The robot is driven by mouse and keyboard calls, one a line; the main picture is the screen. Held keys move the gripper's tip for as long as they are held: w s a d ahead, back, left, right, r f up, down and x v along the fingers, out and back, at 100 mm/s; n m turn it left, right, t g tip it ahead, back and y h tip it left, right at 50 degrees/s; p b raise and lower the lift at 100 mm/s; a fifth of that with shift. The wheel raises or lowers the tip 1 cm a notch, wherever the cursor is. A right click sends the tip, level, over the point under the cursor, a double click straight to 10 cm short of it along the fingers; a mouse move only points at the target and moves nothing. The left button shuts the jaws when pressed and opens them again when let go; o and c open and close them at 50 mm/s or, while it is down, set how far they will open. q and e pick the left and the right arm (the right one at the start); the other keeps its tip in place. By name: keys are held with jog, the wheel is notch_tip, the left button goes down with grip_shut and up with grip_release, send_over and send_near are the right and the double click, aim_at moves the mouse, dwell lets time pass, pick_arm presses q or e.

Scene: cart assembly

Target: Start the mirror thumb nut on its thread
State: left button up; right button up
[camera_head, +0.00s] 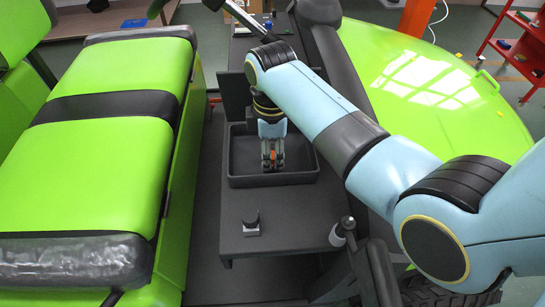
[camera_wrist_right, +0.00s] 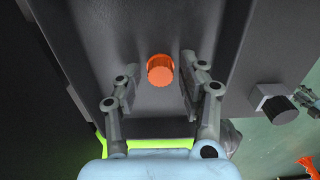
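An orange ridged knob (camera_wrist_right: 160,71), which looks like the thumb nut, shows in the right wrist view on a dark grey surface. My right gripper (camera_wrist_right: 160,80) is open, with one finger on each side of the nut and a visible gap to both. In the head view my right gripper (camera_head: 273,166) points down into the black tray (camera_head: 272,181). A bit of the orange nut (camera_head: 273,155) shows between its fingers. Part of the tray is hidden by my arm. I cannot make out the mirror or its thread. My left gripper is not in view.
A small block with a black knob (camera_head: 251,226) stands on the dark console in front of the tray. A lever with a grey knob (camera_head: 343,231) rises to its right. Green seats (camera_head: 96,155) border the left. The console's front part is mostly clear.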

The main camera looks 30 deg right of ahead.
aim_at(272, 155)
grip_shut()
jog(key=shift+r+p, duration=0.65)
jog(key=shift+r, duration=1.45)
